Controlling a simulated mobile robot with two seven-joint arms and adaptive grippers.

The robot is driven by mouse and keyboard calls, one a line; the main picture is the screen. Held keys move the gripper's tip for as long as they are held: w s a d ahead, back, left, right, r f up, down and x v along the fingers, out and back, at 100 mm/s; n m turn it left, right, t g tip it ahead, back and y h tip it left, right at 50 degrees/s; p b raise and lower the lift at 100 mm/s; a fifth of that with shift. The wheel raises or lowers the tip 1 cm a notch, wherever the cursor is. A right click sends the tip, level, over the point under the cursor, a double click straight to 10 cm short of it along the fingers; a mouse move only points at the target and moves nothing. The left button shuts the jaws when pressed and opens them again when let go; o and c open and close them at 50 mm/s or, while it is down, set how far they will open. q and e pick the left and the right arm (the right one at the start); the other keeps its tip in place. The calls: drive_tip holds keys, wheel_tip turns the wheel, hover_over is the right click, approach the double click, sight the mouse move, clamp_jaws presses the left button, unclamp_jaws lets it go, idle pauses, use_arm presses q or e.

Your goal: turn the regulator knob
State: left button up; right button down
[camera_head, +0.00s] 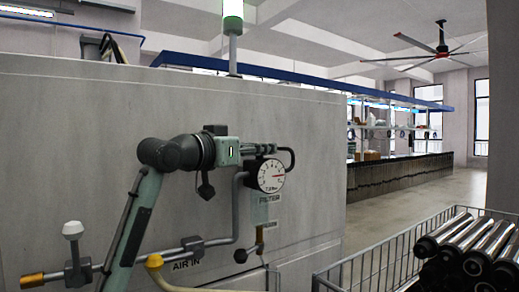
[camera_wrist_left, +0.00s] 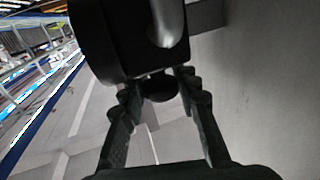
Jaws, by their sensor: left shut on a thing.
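My left gripper (camera_head: 266,148) reaches in from the left to the top of the regulator on the grey panel, just above the round white pressure gauge (camera_head: 271,176). In the left wrist view, the fingers of my left gripper (camera_wrist_left: 160,86) are closed around a small dark round knob (camera_wrist_left: 158,90), which sits against a large black body (camera_wrist_left: 122,38). In the head view the knob is hidden by the fingers. The gauge's red needle points to the right side of its dial. My right gripper is not in view.
A wire basket (camera_head: 375,262) with black-and-silver rollers (camera_head: 470,250) stands at right. Open floor lies beyond.

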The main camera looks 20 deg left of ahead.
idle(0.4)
use_arm(q)
drive_tip(key=o, duration=1.2)
drive_tip(key=v, duration=1.2)
drive_tip(key=shift+a+f, duration=0.1)
